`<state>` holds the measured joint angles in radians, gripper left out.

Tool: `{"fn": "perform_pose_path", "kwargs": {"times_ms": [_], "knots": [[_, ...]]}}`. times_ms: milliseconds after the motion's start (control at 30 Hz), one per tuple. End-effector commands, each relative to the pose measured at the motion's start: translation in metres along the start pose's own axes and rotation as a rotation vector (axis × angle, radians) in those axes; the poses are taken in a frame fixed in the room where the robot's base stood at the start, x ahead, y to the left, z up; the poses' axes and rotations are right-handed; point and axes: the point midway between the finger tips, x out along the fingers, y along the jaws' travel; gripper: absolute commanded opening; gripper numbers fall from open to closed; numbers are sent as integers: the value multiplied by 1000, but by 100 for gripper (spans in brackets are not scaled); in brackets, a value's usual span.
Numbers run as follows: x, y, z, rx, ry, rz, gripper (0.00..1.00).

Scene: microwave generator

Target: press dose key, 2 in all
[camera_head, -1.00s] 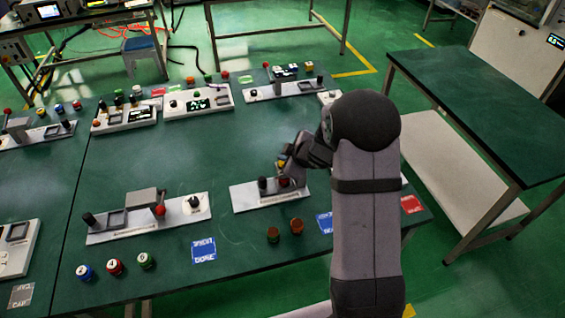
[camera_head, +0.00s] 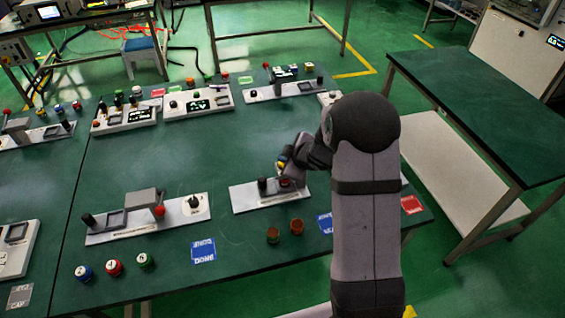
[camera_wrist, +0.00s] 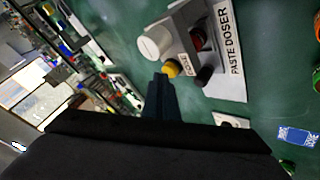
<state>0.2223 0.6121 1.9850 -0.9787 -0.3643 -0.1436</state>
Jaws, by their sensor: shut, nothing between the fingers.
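The paste doser (camera_wrist: 232,70) is a white panel lettered "PASTE DOSER", with a grey block on it. In the wrist view a yellow key (camera_wrist: 172,68) sticks out of the block beside a label that seems to read "DOSE". A white cylinder (camera_wrist: 156,42) and a dark red round part (camera_wrist: 197,39) are close by. My gripper (camera_wrist: 160,79) is shut and empty, its tips right at the yellow key; I cannot tell whether they touch. In the head view the doser (camera_head: 243,200) is partly hidden by my arm, and my gripper (camera_head: 284,168) is over its far right part.
More devices (camera_head: 198,101) line the back. The table's middle (camera_head: 190,155) is clear.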

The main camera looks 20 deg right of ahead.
Motion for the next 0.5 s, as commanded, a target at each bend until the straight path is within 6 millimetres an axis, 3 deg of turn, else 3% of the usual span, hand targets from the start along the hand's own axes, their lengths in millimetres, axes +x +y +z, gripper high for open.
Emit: {"fn": "perform_pose_path", "kwargs": {"times_ms": [500], "knots": [[4, -4, 3, 1, -2, -2, 0]]}}
